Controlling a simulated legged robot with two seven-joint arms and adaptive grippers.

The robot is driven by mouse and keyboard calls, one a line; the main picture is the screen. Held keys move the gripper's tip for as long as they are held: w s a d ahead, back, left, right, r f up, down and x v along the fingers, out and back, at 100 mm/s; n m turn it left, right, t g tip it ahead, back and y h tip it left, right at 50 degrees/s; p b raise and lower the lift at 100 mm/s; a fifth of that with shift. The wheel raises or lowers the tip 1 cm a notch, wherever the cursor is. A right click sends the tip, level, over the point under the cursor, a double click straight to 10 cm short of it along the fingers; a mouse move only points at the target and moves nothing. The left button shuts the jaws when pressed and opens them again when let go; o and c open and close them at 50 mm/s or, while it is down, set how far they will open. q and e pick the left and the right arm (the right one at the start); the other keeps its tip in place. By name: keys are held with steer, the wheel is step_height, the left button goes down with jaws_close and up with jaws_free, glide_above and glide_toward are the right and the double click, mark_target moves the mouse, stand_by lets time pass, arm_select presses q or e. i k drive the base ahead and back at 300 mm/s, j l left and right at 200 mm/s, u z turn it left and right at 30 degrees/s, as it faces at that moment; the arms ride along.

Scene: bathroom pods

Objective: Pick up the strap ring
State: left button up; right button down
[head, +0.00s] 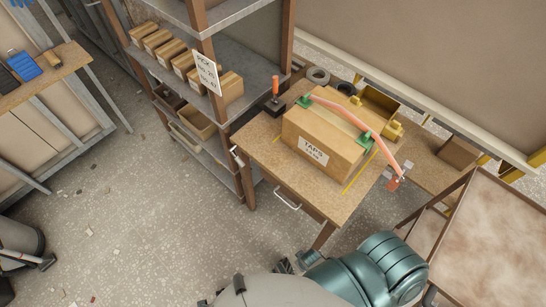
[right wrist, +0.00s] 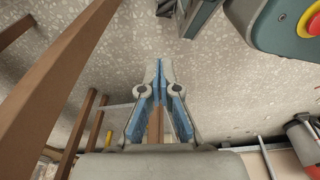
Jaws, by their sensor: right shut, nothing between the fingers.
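A salmon-coloured strap (head: 345,113) runs over a cardboard box (head: 290,135) labelled TAPS, across green corner pieces (head: 304,101). Its right end hangs past the box. A small orange-red piece (head: 393,184) with a grey part beside it is at that end; it may be the strap ring, but it is too small to tell its shape. My right gripper (right wrist: 160,68) is shut and empty in the right wrist view, above the bare floor and apart from the strap. The strap does not show in that view. My left gripper is not in view.
The box stands on a wooden workbench (head: 262,150) with a handled drawer. A shelf rack (head: 235,103) with cartons is left of it. A yellow-brown open bin (head: 378,103) is behind the box. A framed tabletop (head: 492,240) is at the right. Floor at the left is mostly clear.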

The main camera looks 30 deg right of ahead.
mark_target(391, 185)
steer(key=k+l+z, duration=0.1)
steer(key=z, duration=2.1)
steer(key=i+l+z, duration=0.1)
steer(key=z, duration=0.25)
steer(key=i+l+z, duration=0.1)
steer(key=z, duration=0.25)
steer(key=i+l+z, duration=0.1)
steer(key=z, duration=0.25)
steer(key=i, duration=0.05)
